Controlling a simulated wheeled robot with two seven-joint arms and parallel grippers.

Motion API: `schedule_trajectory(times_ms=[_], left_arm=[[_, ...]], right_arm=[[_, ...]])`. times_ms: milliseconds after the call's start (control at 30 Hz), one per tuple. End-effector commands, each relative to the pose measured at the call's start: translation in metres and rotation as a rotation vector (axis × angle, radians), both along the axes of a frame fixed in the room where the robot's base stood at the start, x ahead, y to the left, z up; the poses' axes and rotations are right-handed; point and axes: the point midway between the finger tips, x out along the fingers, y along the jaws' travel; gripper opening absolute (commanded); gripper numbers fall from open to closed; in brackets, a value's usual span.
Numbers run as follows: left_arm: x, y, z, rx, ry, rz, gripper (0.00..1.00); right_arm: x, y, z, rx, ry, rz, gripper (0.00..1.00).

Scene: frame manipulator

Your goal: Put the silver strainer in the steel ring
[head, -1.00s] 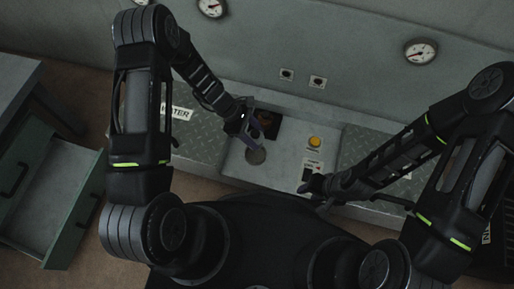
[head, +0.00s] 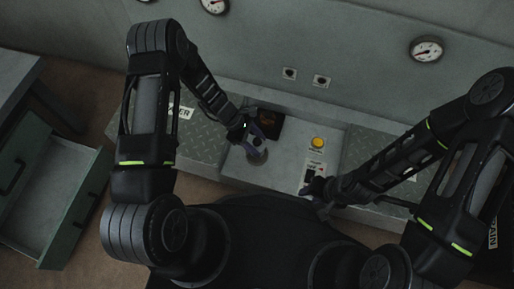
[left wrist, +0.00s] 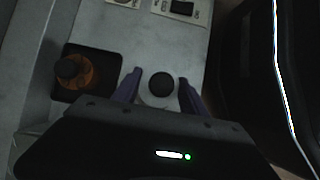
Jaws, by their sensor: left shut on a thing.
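My left gripper (head: 257,152) is low over the grey panel in the head view. In the left wrist view its two purple fingers (left wrist: 160,92) are on either side of a dark round knob on a pale disc, which looks like the silver strainer (left wrist: 161,101). The gripper is shut on it; the fingers mostly hide the strainer in the head view (head: 258,158). I cannot pick out the steel ring for certain. My right gripper (head: 314,188) is by the panel's front right, and its jaws are too dark to read.
A dark square recess (head: 270,123) lies just behind the left gripper. An orange-brown round piece (left wrist: 88,72) with a dark knob sits in it. A yellow button (head: 317,143) and a switch (head: 309,176) are to the right. An open green drawer (head: 50,190) stands at left.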

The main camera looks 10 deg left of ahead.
Motion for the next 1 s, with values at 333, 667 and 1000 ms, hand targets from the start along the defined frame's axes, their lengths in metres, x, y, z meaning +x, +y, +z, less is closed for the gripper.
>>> schedule_trajectory(times_ms=[333,667,1000], left_arm=[[-0.001,0.000,-0.033,0.000,0.002,0.000,0.08],[0.000,0.000,-0.037,0.000,-0.001,-0.001,0.08],[0.000,0.000,-0.039,0.000,0.001,-0.001,0.68]], right_arm=[[0.002,0.000,-0.017,-0.001,-0.005,-0.003,0.36],[0.003,0.000,-0.017,-0.001,-0.007,-0.004,0.36],[0.003,0.000,-0.019,-0.001,-0.008,-0.004,0.36]])
